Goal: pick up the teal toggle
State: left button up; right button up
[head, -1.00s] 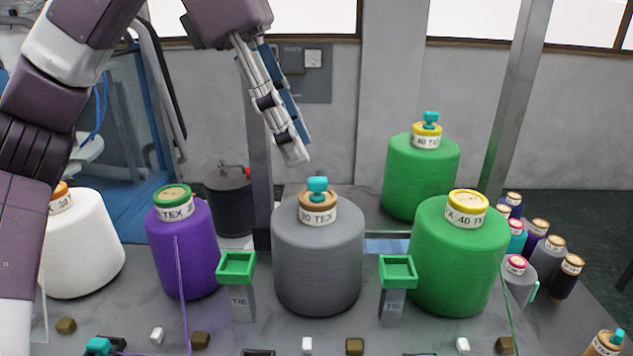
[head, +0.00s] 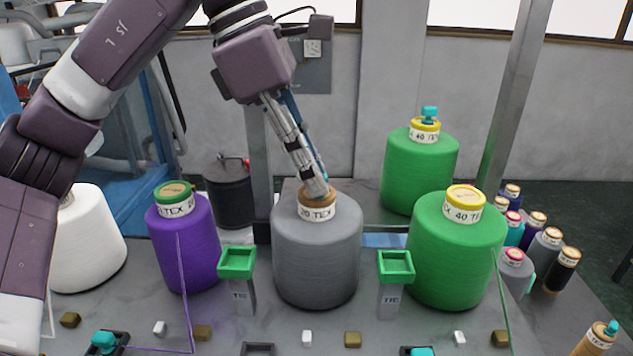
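My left gripper (head: 318,188) points down onto the tan top of the grey yarn cone (head: 315,255), in the middle of the head view. Its fingertips are where a teal toggle stood on that cone; the toggle is now hidden behind them. I cannot tell whether the fingers are shut on it. Other teal toggles show: one on the yellow top of the back green cone (head: 429,113), one in a dark holder at front left (head: 104,341), one at the bottom edge (head: 422,351) and one on a small tan spool (head: 611,328) at lower right. My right gripper is not in view.
A purple cone (head: 183,250) and a white cone (head: 88,245) stand left, a front green cone (head: 455,260) right. Green-topped posts (head: 238,263) (head: 396,263) flank the grey cone. Several small spools (head: 547,245) stand at right. A metal upright (head: 515,90) rises behind.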

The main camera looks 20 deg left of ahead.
pick_arm(q)
jog(key=shift+c, duration=0.2)
jog(key=shift+r, duration=0.1)
jog(key=shift+r, duration=0.5)
notch_tip(320, 180, up, 5)
jog(key=shift+f+b, duration=0.1)
jog(key=shift+b, duration=0.2)
notch_tip(320, 180, up, 14)
jog(key=p, duration=0.5)
